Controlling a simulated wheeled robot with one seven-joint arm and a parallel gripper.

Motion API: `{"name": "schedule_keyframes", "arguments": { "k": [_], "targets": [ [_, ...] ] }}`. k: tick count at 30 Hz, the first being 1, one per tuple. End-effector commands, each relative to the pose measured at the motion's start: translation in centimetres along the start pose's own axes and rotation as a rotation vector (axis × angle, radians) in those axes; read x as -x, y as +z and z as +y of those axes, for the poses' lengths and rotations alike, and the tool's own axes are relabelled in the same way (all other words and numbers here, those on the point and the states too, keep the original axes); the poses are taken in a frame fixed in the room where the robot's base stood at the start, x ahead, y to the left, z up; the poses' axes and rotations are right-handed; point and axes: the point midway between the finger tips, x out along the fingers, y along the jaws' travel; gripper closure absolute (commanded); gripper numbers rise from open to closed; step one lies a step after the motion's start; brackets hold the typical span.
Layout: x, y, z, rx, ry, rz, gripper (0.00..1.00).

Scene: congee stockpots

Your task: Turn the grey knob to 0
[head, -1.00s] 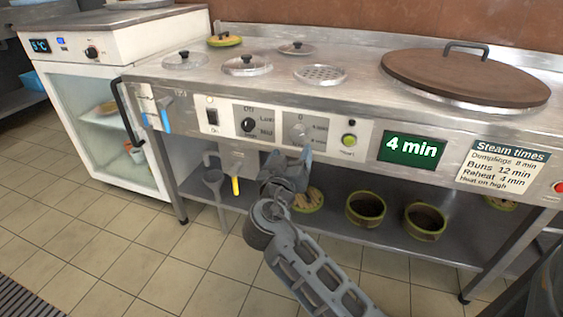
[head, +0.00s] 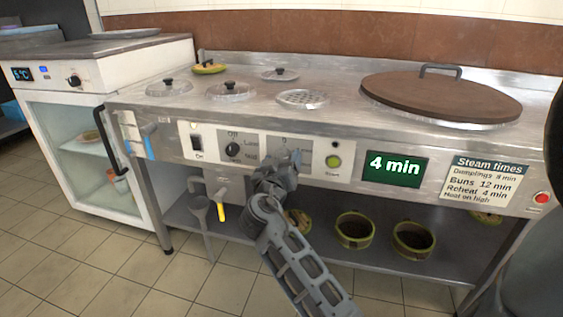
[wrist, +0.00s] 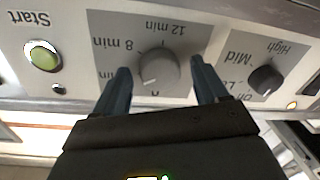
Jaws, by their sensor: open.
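The grey knob (wrist: 158,70) is on the stove's front panel, shown upside down in the wrist view. Its dial has 0 at the picture's bottom, 8 min at the left and 12 min at the top. The knob's mark seems to point toward the lower left, not clearly at 0. My gripper (wrist: 160,75) is open, with one finger on each side of the knob and a visible gap to both. In the head view my gripper (head: 280,172) is at the panel and hides the knob. The green display (head: 394,168) reads 4 min.
A black knob (wrist: 265,80) marked Mid and High sits beside the grey dial. A green Start button (wrist: 43,57) is on the other side. Bowls (head: 355,231) stand on the shelf below. A brown lid (head: 440,95) covers the right of the counter.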

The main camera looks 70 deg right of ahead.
Motion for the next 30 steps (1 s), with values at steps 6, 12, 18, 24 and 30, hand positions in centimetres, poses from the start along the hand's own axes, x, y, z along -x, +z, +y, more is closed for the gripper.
{"name": "schedule_keyframes", "arguments": {
  "k": [6, 12, 18, 24, 30],
  "targets": [
    [0.03, 0.02, 0.0, 0.0, 0.0, 0.0, 0.44],
    [0.04, 0.02, -0.01, 0.0, 0.0, 0.0, 0.64],
    [0.05, 0.03, -0.02, 0.0, -0.001, 0.0, 0.83],
    [0.07, -0.03, -0.02, 0.011, -0.001, -0.001, 0.83],
    [0.07, -0.18, 0.02, 0.078, -0.003, -0.006, 0.83]
  ]
}}
